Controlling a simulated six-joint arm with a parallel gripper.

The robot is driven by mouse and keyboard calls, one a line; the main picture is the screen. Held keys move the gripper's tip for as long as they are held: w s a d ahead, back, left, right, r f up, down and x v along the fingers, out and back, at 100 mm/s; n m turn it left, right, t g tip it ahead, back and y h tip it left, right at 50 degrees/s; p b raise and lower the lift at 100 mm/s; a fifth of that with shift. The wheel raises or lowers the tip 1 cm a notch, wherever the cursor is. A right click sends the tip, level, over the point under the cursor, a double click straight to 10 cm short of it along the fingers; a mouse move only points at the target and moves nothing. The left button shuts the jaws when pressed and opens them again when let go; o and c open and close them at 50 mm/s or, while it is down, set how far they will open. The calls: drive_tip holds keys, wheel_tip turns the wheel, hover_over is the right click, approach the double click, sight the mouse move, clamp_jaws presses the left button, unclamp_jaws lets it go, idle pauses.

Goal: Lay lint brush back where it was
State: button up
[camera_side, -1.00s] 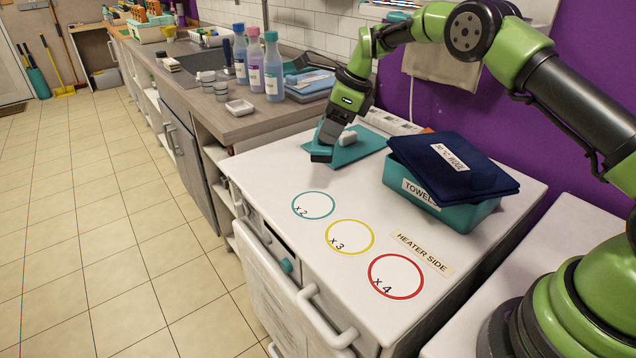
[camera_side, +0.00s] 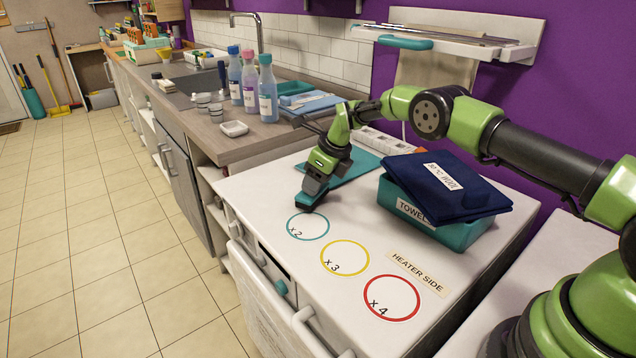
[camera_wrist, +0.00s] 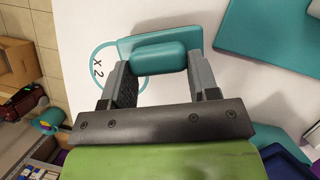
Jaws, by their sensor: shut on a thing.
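My gripper (camera_side: 314,190) is shut on a teal lint brush (camera_side: 305,203). The brush is low over the white top (camera_side: 250,200), at the back edge of the teal "x 2" circle (camera_side: 308,227). I cannot tell whether it touches the surface. In the wrist view the brush (camera_wrist: 158,57) sits between my two fingers and overlaps part of the "x 2" circle (camera_wrist: 97,66). The teal mat (camera_side: 352,167) lies just behind my gripper, and shows bare at the upper right of the wrist view (camera_wrist: 275,40).
A teal "TOWELS" box (camera_side: 455,235) with a dark blue folded cloth (camera_side: 445,183) stands right of my gripper. A yellow circle (camera_side: 345,258) and a red circle (camera_side: 392,298) lie clear in front. A wall shelf (camera_side: 465,42) hangs behind, with a teal item (camera_side: 403,43) at its edge.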

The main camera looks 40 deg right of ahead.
drive_tip(key=shift+f, duration=0.5)
drive_tip(key=o, duration=1)
drive_tip(key=shift+f, duration=0.1)
drive_tip(key=shift+c, duration=0.2)
